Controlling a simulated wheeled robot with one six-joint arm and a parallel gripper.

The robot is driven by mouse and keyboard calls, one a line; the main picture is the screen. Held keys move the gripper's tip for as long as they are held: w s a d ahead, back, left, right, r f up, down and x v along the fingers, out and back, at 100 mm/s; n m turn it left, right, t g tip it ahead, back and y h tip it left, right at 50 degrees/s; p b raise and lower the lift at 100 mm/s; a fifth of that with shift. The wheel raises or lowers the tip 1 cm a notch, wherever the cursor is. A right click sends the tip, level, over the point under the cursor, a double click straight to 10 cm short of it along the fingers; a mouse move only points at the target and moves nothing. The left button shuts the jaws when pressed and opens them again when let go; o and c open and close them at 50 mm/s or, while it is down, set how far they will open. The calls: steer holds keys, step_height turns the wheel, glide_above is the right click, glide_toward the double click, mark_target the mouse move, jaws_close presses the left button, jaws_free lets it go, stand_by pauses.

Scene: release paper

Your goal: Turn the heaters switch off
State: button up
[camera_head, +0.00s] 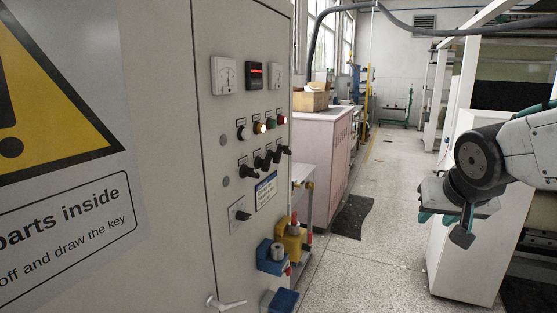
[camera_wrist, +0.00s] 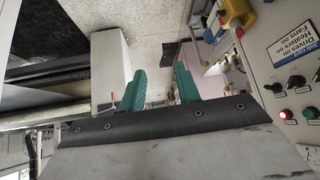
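A grey control cabinet (camera_head: 225,108) stands at left in the head view. It carries a row of black rotary switches (camera_head: 262,162) above a small blue label (camera_head: 266,191). In the wrist view the label (camera_wrist: 293,42) appears upside down and lists drives, heaters and fans. Some of the black switches (camera_wrist: 296,81) also show there, at the right edge. I cannot tell which one is the heaters switch or read its position. My gripper (camera_head: 445,218) is at the right, well away from the cabinet. Its teal fingers (camera_wrist: 160,75) are apart with nothing between them.
A pink cabinet (camera_head: 320,150) stands behind. A white block (camera_head: 465,250) stands near my arm.

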steer(key=w+a+r+t+y, duration=0.1)
steer(key=w+a+t, duration=0.1)
steer(key=w, duration=0.5)
steer(key=w+a+r+t, duration=0.1)
steer(key=w+t, duration=0.1)
steer(key=w, duration=0.4)
steer(key=n+t+y, duration=0.1)
steer(key=n+y, duration=0.2)
steer(key=y, duration=1.4)
glide_toward(276, 156)
steer(key=x, duration=0.7)
steer(key=shift+w, duration=0.55)
steer(key=shift+a, duration=0.1)
steer(key=shift+n, duration=0.3)
jaws_close()
